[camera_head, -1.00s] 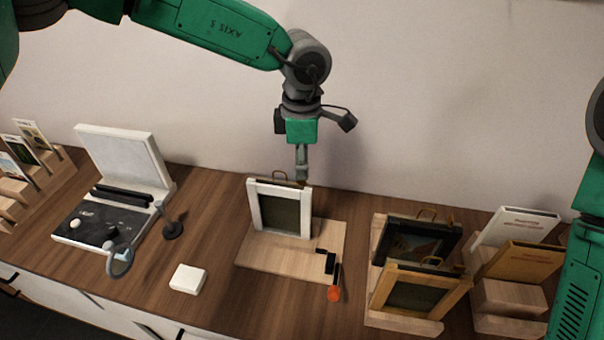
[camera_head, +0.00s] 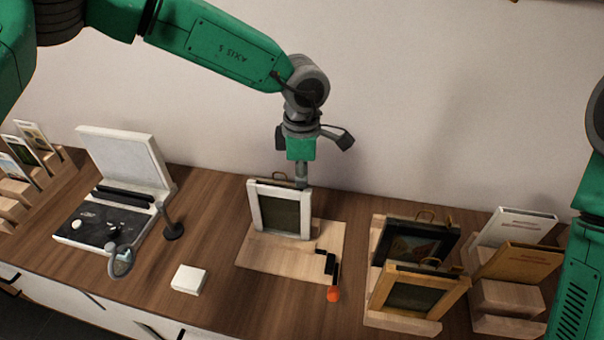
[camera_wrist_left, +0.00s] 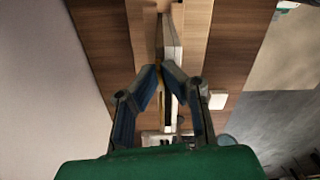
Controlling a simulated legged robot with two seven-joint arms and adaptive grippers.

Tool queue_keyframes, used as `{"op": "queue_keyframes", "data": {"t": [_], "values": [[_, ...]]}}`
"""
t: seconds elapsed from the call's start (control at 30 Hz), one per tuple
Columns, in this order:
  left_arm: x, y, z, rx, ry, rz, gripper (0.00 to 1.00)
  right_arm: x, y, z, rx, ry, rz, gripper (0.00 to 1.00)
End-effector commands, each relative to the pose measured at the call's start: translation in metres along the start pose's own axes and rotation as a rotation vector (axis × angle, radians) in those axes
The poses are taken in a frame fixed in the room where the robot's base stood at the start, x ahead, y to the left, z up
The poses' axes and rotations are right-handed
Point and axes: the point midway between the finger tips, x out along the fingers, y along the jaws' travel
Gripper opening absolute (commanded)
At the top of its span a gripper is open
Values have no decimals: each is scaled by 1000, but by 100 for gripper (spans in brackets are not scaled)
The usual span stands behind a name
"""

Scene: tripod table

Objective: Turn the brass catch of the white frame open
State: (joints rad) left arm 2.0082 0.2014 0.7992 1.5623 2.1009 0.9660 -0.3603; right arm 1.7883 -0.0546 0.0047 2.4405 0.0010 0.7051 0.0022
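The white frame (camera_head: 282,209) stands upright on a light wooden board, its dark panel facing me. A brass-coloured loop shows behind its top left edge. My left gripper (camera_head: 301,185) points straight down at the frame's top right corner. In the left wrist view the left gripper's fingertips (camera_wrist_left: 161,69) are close together with a narrow gap, over the edge of the white frame (camera_wrist_left: 172,45). A thin yellowish strip shows between the fingers. I cannot make out the brass catch or whether the fingers touch it. My right gripper is out of view.
A black frame (camera_head: 417,243) and a wooden frame (camera_head: 412,292) stand right. A white block (camera_head: 188,279) and an open white case (camera_head: 128,160) are left.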

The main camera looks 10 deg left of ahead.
Motion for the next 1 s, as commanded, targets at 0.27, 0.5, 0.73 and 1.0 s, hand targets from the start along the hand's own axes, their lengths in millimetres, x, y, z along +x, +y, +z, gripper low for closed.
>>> {"op": "queue_keyframes", "data": {"t": [0.27, 0.5, 0.73, 1.0], "values": [[-4, 0, 0, 163, -3, -3, 0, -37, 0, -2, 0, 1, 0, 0], [-1, 0, 0, 204, -1, 0, 0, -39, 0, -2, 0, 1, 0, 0], [0, 0, 0, 203, 0, 0, 22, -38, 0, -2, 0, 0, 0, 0], [0, 0, 0, 202, -1, -1, 25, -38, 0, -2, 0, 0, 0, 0]]}}
